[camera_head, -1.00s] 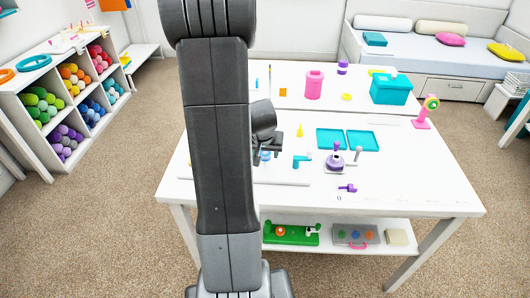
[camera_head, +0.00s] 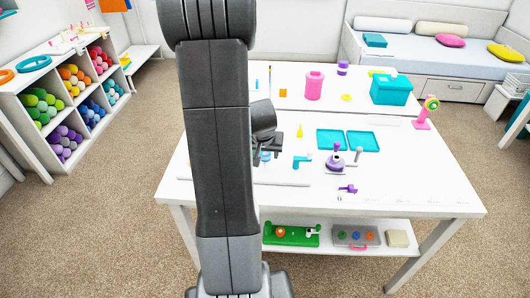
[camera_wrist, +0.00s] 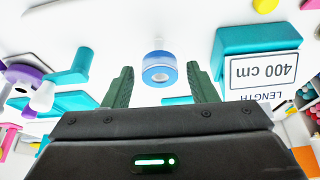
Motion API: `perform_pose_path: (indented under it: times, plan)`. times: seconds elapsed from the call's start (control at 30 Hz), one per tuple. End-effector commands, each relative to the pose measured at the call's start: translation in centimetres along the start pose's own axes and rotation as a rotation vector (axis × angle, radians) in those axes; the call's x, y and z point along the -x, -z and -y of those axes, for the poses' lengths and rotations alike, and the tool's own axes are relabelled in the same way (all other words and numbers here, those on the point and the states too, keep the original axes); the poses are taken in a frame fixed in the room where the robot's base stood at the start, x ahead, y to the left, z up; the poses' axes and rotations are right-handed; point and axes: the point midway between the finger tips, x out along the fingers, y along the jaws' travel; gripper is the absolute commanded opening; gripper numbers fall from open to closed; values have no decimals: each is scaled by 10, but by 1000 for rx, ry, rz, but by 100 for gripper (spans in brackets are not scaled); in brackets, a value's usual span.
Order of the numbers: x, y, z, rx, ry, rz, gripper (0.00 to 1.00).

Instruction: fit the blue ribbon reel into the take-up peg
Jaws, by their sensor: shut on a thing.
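The blue ribbon reel (camera_wrist: 159,69) is a short blue-and-white cylinder with a hole in its face. In the wrist view it sits between the two green fingers of my gripper (camera_wrist: 160,86), which is shut on it. A thin pale post shows just beyond the reel; I cannot tell whether it is the take-up peg or whether the reel touches it. In the head view my gripper (camera_head: 268,150) is low over the white table, partly hidden by my arm, with a bit of blue (camera_head: 265,156) under it.
A teal block with a "400 cm LENGTH" label (camera_wrist: 262,70) stands right of the reel in the wrist view. In the head view a teal fitting (camera_head: 302,161), a purple-and-white device (camera_head: 335,164) and teal trays (camera_head: 362,141) lie to the right. The table's front right is mostly clear.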

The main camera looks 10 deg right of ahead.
Motion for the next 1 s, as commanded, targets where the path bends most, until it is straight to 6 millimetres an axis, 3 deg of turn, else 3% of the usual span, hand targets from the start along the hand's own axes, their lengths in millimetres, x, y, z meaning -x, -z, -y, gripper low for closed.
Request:
perform_pose_path:
  times: [1.0]
  plan:
    - [-6, -2, 0, 1, 0, 0, 31]
